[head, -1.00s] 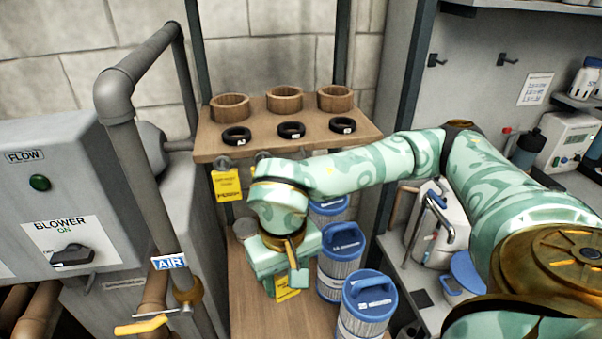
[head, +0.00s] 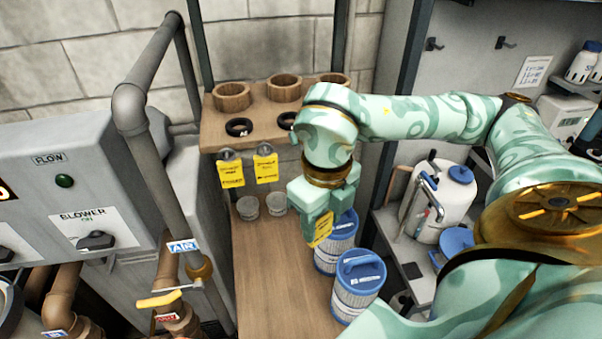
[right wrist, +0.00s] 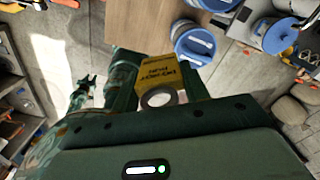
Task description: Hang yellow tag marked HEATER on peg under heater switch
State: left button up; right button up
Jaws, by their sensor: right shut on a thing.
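My right gripper (head: 318,222) is shut on a yellow tag (head: 324,229), held in the air in front of the shelf unit. In the right wrist view the yellow tag (right wrist: 157,72) sits between the fingers of the right gripper (right wrist: 160,84). Its dark print appears upside down and I cannot read it for certain. A round grey-rimmed ring or eyelet shows at its near end. The heater switch and its peg are not visible in these frames. My left gripper is not in view.
Two more yellow tags (head: 230,173) (head: 266,168) hang under the wooden shelf (head: 215,135). Blue-topped cartridges (head: 358,285) stand on the lower board close to my gripper. The grey panel with the BLOWER switch (head: 95,241) and a grey pipe (head: 150,190) are at left.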

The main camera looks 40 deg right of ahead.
jog(key=m, duration=0.6)
jog(key=shift+s+d, duration=0.1)
jog(key=shift+s, duration=0.05)
jog(key=w+d+p, duration=0.2)
jog(key=w+d, duration=0.2)
jog(key=w, duration=0.4)
jog(key=w+d+p, duration=0.3)
jog(key=w+d, duration=0.1)
jog(key=w, duration=0.3)
jog(key=shift+w+d+f+p, duration=0.15)
jog(key=shift+w+d+p, duration=0.2)
jog(key=shift+f, duration=0.15)
jog(key=o, duration=1)
